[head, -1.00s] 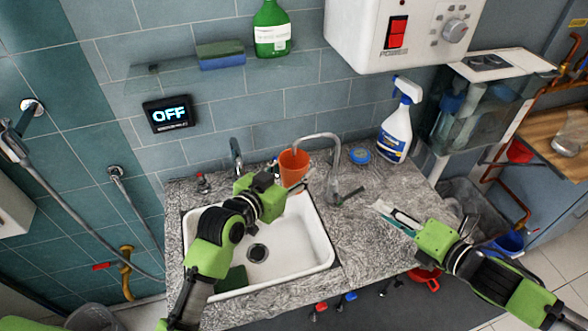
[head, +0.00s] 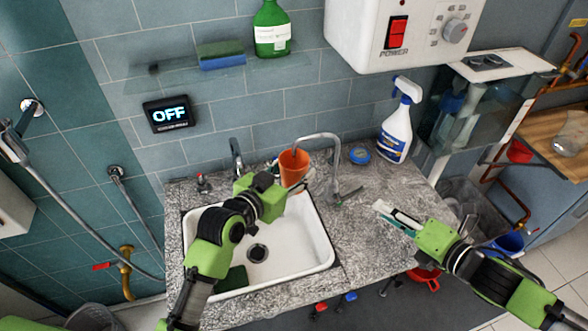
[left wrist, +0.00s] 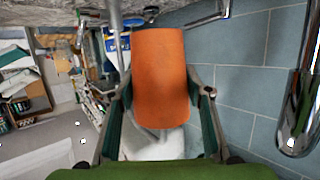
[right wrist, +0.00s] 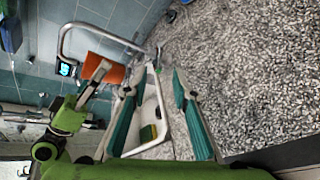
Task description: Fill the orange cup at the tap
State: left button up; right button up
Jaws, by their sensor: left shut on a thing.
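The orange cup (head: 293,166) is at the back of the white sink (head: 318,262), beside the curved tap spout (head: 335,160). My left gripper (head: 290,185) is shut on the cup. In the left wrist view the orange cup (left wrist: 160,75) sits between the two fingers. Whether there is water in the cup cannot be seen. The tap spout arches up from the counter just right of the cup, and its lever (head: 350,194) lies to the right of its base. My right gripper (head: 388,215) hovers over the counter right of the sink. In the right wrist view its fingers (right wrist: 152,85) are apart and empty.
A spray bottle (head: 397,125) and a blue round lid (head: 359,154) stand at the back of the counter. A second tall grey fixture (head: 236,155) rises left of the cup. A display (head: 168,113) reads OFF. The granite counter (head: 365,240) right of the sink is clear.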

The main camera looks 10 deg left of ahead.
pick_arm(q)
jog(key=s+a, duration=0.1)
jog(key=s, duration=0.1)
jog(key=s+a, duration=0.1)
jog(key=s, duration=0.3)
jog(key=shift+s+a, duration=0.15)
jog(key=shift+a, duration=0.25)
jog(key=shift+s+a, duration=0.15)
jog(key=shift+s, duration=0.25)
jog(key=shift+w, duration=0.1)
pick_arm(e)
jog(key=shift+c, duration=0.3)
